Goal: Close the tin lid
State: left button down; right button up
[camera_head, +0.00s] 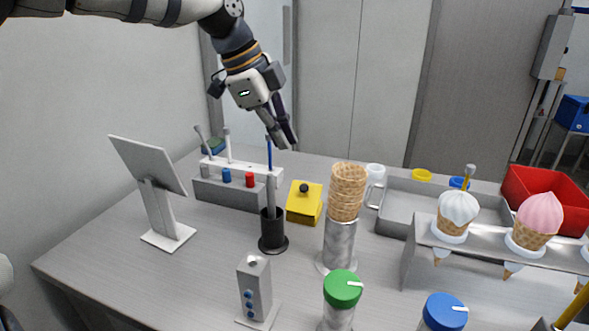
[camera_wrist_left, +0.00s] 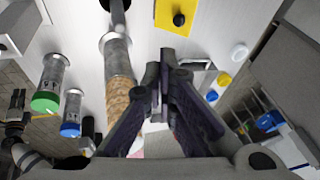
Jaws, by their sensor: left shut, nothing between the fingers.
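I cannot clearly identify the tin or an open lid. A small yellow box with a black knob on top (camera_head: 304,204) stands mid-table; it also shows at the top of the left wrist view (camera_wrist_left: 177,16). It may be the tin, and I cannot tell whether it is closed. My left gripper (camera_head: 284,138) hangs above and behind the table items, its fingers together and empty, clear of the box. The fingers show in the left wrist view (camera_wrist_left: 167,62). A dark shape at that view's left edge may be my right gripper (camera_wrist_left: 15,108); its fingers are unclear.
Stacked cones (camera_head: 347,190) stand on a metal holder right of the box. A black holder (camera_head: 272,236) with an upright tool is left. Green-lidded (camera_head: 343,288) and blue-lidded (camera_head: 444,312) jars stand in front. A grey tray (camera_head: 396,211) and cone rack (camera_head: 475,251) fill the right.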

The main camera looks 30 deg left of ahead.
pick_arm(q)
send_over(304, 210)
jog(key=s, duration=0.3)
notch_tip(304, 210, down, 10)
jog(key=w+f+b, duration=0.1)
jog(key=w+f, duration=0.1)
jog(key=shift+w+f, duration=0.1)
jog(key=shift+w, duration=0.4)
pick_arm(e)
jog(key=shift+s+d+f+g, duration=0.2)
jog(key=shift+s+f+g, duration=0.1)
jog(key=shift+s+f, duration=0.45)
jog(key=shift+s+f, duration=0.1)
